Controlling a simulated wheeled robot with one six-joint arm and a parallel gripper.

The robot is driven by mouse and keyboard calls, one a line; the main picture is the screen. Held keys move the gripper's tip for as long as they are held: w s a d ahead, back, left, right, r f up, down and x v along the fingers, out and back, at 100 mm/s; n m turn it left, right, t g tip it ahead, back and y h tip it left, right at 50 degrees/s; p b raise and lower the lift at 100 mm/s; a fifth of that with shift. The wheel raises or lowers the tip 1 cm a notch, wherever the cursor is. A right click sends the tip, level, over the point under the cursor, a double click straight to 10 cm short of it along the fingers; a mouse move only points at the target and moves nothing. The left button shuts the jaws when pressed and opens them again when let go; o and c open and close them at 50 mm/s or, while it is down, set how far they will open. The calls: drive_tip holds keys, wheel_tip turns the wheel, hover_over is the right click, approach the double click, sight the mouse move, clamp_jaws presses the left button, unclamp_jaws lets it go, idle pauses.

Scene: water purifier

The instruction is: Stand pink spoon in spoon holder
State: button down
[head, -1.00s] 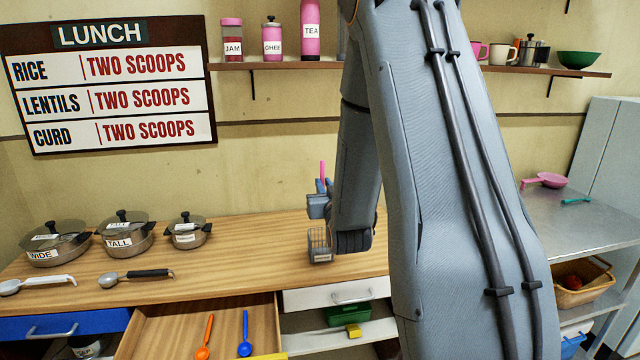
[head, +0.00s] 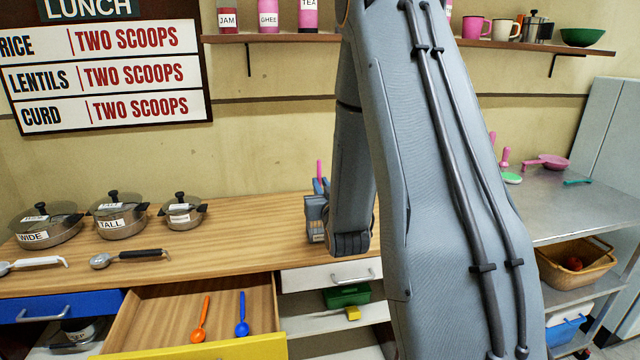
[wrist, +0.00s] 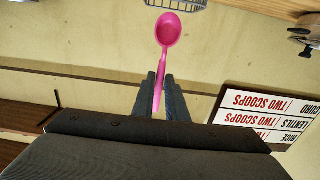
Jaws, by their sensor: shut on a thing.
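My gripper (wrist: 161,80) is shut on the handle of the pink spoon (wrist: 168,32). In the wrist view, which is upside down, the spoon's bowl points toward the wire spoon holder (wrist: 180,3), of which only an edge shows. The bowl looks apart from the wire. In the head view the pink handle end (head: 319,169) sticks up above my gripper (head: 316,207). The holder (head: 315,238) stands on the wooden counter just below, largely hidden by my gripper and arm. Whether the bowl is over its opening I cannot tell.
Several lidded pots (head: 122,218) and two ladles (head: 130,257) are on the counter's left. An open drawer (head: 150,318) holds an orange spoon (head: 201,320) and a blue spoon (head: 242,315). A steel table (head: 560,205) is at right. A shelf (head: 260,39) runs above.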

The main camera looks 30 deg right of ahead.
drive_tip(key=shift+f+b, duration=1.9)
drive_tip(key=shift+f, duration=0.8)
drive_tip(key=c, duration=1.7)
unclamp_jaws()
drive_tip(key=shift+s, duration=0.1)
drive_tip(key=v, duration=0.7)
drive_tip(key=shift+s+a, duration=0.1)
drive_tip(key=shift+s, duration=0.2)
